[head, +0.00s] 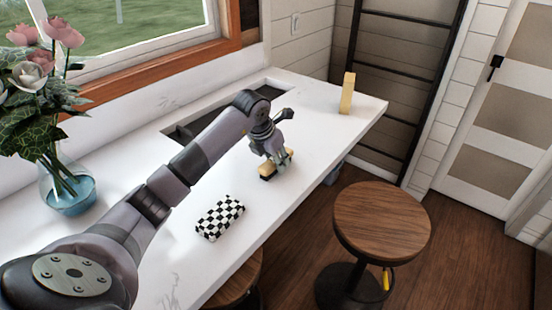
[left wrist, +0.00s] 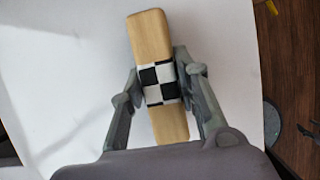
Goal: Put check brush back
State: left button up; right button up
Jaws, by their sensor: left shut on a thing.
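My left gripper (head: 276,162) is over the white counter and shut on the check brush (head: 267,172). In the left wrist view the brush (left wrist: 152,35) is a pale wooden bar with a black-and-white checked band around its middle. The two fingers close on this band from both sides, and the wooden ends stick out beyond them. The brush is low, at or just above the counter top; I cannot tell whether it touches. My right gripper is not in view.
A black-and-white checked block (head: 220,217) lies on the counter (head: 300,190), nearer me. A pale wooden block (head: 347,93) stands upright at the far end. A sink (head: 185,134) lies behind my arm. A flower vase (head: 70,192) stands at left. Wooden stools (head: 382,218) stand along the front edge.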

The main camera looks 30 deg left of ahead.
pick_arm(q)
jog(key=shift+f, duration=0.15)
jog(key=o, duration=1)
jog(key=shift+r, duration=0.25)
jog(key=shift+s+r, duration=0.1)
jog(key=shift+r, duration=0.25)
jog(key=b+v, duration=0.2)
jog(key=v, duration=0.9)
jog(key=shift+b, duration=0.4)
